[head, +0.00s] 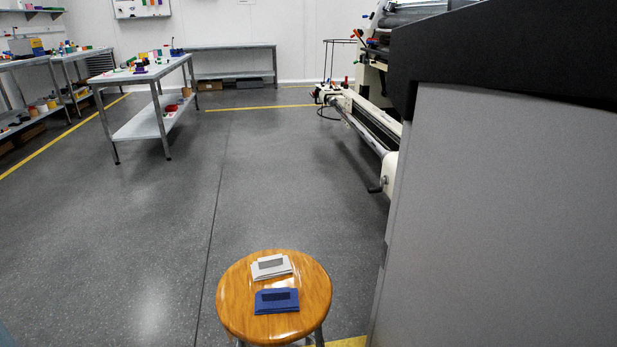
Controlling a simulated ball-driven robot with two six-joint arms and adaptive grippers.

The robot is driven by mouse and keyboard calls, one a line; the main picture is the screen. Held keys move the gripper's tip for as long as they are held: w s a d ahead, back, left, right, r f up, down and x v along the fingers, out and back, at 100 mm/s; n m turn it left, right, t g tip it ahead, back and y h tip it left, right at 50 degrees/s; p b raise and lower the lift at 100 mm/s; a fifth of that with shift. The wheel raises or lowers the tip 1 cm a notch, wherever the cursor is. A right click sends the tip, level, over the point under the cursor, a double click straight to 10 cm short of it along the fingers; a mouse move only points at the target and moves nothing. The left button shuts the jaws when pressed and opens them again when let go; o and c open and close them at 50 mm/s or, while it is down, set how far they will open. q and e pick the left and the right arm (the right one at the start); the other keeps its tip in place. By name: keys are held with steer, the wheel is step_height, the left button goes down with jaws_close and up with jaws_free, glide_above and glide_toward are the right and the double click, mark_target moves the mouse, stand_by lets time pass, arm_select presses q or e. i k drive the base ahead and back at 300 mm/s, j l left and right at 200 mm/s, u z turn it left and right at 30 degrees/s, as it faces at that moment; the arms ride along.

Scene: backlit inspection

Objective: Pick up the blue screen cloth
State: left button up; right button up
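The blue screen cloth (277,301) lies folded and flat on the round wooden top of a stool (235,309). It is on the near half of the seat, a little right of its middle. A folded pale grey cloth (270,266) lies just behind it on the same seat. Neither of my grippers shows in the head view, so I cannot see whether they are open or shut.
A large grey machine cabinet (510,230) stands close on the right of the stool. A machine with rollers (365,120) is behind it. Metal tables with small items, such as one table (140,77), stand far left. The floor left of the stool is clear.

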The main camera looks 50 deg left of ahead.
mark_target(280, 300)
steer(key=u, duration=1.7)
steer(key=k+u, duration=0.1)
steer(key=u, duration=0.25)
